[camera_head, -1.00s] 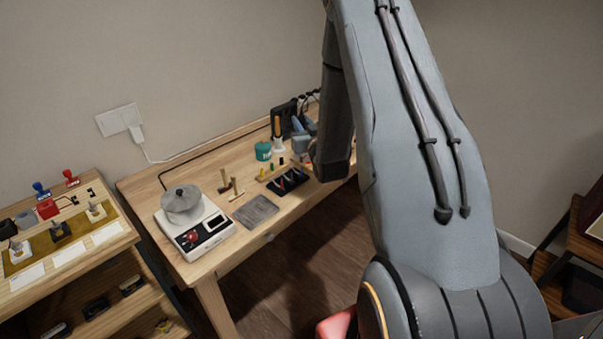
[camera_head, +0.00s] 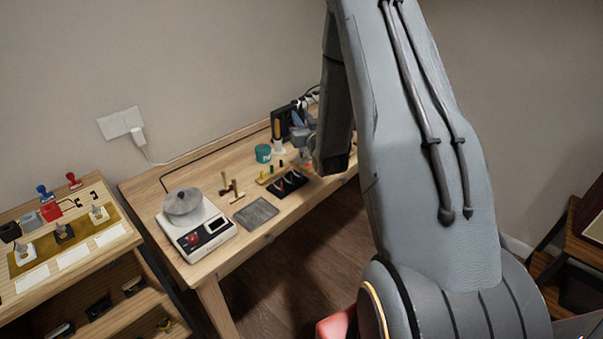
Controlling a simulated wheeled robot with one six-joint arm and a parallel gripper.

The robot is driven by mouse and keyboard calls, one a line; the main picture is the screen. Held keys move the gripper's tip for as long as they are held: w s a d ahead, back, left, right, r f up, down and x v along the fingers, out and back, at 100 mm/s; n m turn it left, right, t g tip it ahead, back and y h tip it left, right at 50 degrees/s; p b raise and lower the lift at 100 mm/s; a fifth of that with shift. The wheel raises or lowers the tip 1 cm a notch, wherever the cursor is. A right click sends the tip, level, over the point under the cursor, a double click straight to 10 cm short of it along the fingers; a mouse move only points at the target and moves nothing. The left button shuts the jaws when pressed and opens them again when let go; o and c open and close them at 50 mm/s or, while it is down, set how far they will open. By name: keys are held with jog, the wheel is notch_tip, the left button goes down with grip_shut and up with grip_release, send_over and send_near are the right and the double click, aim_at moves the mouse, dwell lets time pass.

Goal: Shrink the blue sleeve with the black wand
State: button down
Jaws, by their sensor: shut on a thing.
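My gripper (camera_head: 304,140) shows only in part at the far end of the workbench, mostly behind my own arm. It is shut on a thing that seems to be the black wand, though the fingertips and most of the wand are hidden. A small reddish glow shows just below it. A dark mat (camera_head: 273,188) with several slim pieces lies just in front, left of my arm. I cannot make out the blue sleeve at this size.
An orange-handled tool (camera_head: 277,128) stands in a white holder by a teal tub (camera_head: 263,153). A white device with a grey domed lid (camera_head: 184,201) and a grey pad (camera_head: 256,213) occupy the bench's left. A shelf (camera_head: 118,246) with stamps stands at left.

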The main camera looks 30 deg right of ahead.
notch_tip(320, 180, up, 7)
jog(key=p, duration=0.3)
jog(key=shift+f, duration=0.1)
dwell(0.6)
